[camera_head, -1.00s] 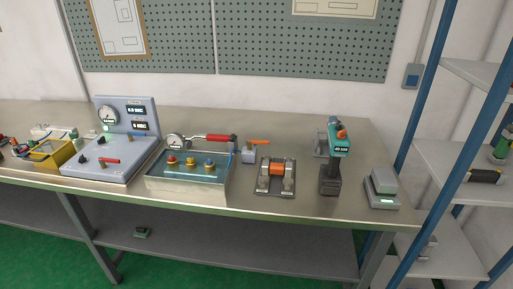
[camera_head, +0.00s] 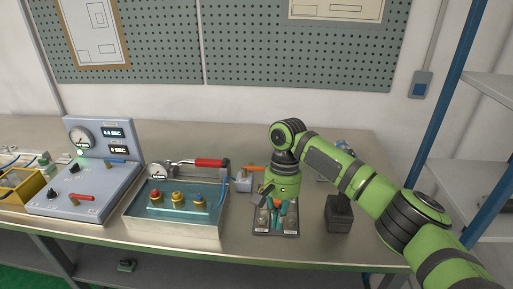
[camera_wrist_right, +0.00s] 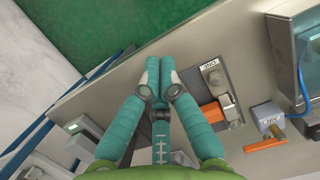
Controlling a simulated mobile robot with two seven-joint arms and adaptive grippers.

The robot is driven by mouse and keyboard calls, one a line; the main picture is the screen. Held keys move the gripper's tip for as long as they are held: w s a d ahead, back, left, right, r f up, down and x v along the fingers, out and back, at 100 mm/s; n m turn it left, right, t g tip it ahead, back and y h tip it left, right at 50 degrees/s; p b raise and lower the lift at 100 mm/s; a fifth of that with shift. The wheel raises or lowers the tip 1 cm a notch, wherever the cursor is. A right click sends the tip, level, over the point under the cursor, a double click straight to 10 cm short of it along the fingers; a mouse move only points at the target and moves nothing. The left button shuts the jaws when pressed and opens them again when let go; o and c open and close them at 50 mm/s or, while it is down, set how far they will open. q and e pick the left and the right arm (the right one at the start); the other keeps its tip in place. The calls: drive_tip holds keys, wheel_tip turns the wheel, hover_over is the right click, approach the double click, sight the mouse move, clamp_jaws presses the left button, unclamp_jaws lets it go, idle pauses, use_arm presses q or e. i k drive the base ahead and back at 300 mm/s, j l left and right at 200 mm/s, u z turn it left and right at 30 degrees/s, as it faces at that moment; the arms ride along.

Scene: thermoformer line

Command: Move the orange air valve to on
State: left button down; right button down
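The orange air valve shows in the head view as a lever (camera_head: 252,168) lying roughly left to right over a small blue-grey body (camera_head: 242,184), beside the water tank. In the right wrist view its orange lever (camera_wrist_right: 265,145) lies beside the body (camera_wrist_right: 268,117), which has a label too small to read. My right gripper (camera_head: 279,212) is over the small clamp fixture, to the right of the valve and apart from it. In the wrist view its teal fingers (camera_wrist_right: 159,70) are together with nothing seen between them. My left gripper is in neither view.
The fixture plate (camera_wrist_right: 238,86) with an orange block (camera_wrist_right: 213,112) is close to my gripper. The water tank (camera_head: 172,228) with a red-handled gauge stands left of the valve. A black block (camera_head: 340,214) stands right. A blue hose (camera_head: 224,186) runs by the valve.

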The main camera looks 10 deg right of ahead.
sight(245, 168)
drive_tip(key=i, duration=1.35)
